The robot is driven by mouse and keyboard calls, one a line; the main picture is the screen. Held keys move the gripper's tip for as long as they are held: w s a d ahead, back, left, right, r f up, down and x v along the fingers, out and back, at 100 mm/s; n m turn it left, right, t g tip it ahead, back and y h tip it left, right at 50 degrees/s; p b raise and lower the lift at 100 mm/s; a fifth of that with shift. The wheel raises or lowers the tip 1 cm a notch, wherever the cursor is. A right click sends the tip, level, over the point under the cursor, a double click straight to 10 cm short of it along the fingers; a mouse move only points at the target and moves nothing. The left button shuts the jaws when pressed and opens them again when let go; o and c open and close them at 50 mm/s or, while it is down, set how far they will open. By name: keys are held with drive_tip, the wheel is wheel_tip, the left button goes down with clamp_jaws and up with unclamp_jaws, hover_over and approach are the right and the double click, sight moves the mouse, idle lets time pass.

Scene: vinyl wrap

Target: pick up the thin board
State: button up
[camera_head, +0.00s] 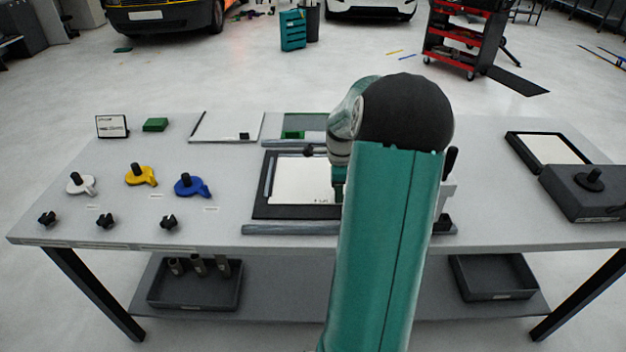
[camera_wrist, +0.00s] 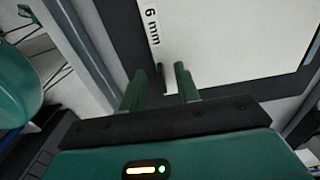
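A white board (camera_head: 298,180) lies in a black tray (camera_head: 262,205) at the middle of the table. In the wrist view a white board (camera_wrist: 230,35) carries a "6 mm" label along its left edge. I cannot tell from its look whether it is the thin board. My gripper (camera_wrist: 160,80) is open, its two green fingers apart at the board's near edge, with a small black upright piece (camera_wrist: 160,75) appearing between them. In the head view my gripper (camera_head: 338,190) is over the tray's right part, mostly hidden by my arm. Contact with the board cannot be told.
Another white board (camera_head: 225,127) lies at the back left and a framed one (camera_head: 555,148) at the right, beside a dark box (camera_head: 590,195). White, yellow (camera_head: 141,175) and blue (camera_head: 190,186) handled pieces and black knobs are at the left. A grey bar (camera_head: 290,229) runs in front of the tray.

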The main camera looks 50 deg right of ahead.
drive_tip(key=shift+f, duration=0.85)
clamp_jaws()
drive_tip(key=shift+r, duration=0.1)
